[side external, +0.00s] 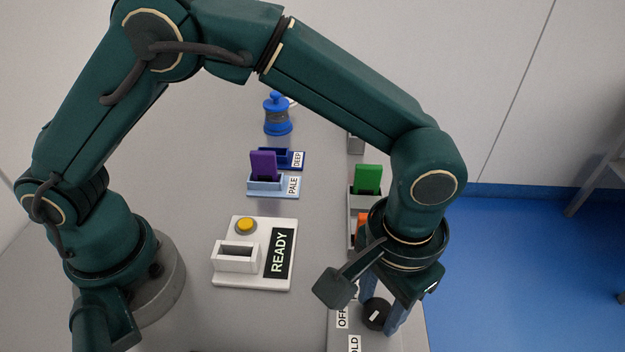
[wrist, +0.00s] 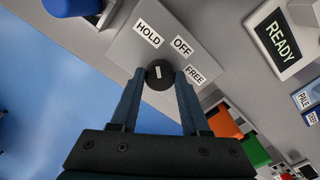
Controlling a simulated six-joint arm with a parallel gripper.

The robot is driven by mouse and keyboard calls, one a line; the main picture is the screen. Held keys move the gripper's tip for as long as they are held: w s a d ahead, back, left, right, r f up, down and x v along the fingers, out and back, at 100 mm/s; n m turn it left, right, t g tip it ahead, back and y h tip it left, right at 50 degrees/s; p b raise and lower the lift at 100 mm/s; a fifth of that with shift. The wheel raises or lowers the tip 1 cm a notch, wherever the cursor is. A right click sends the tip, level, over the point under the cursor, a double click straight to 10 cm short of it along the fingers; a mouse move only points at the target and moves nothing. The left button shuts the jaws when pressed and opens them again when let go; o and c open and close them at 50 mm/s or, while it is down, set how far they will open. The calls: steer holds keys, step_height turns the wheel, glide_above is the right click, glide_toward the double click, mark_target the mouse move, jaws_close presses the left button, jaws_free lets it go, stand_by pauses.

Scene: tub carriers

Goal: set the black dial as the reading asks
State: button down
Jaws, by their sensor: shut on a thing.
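The black dial (side external: 375,319) with a white mark sits on a grey plate (wrist: 125,48) at the front right of the table. In the wrist view the dial (wrist: 159,82) has the labels HOLD (wrist: 148,33), OFF (wrist: 182,46) and FREE (wrist: 195,76) around it. Its mark points roughly toward HOLD. My gripper (wrist: 160,75) points down over the plate and is shut on the dial, one finger on each side. A white panel (side external: 224,275) to the left carries a display (side external: 279,253) that reads READY.
The panel also has a yellow button (side external: 245,226) and a slotted white block (side external: 235,258). Behind stand a purple piece (side external: 263,164) in the PALE holder, a DEEP holder (side external: 296,159) and a blue tub (side external: 277,124). A green piece (side external: 368,179) and an orange piece (wrist: 224,122) stand near my wrist.

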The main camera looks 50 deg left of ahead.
mark_target(378, 309)
steer(key=shift+c, duration=1.9)
jaws_free()
steer(key=shift+r, duration=2.65)
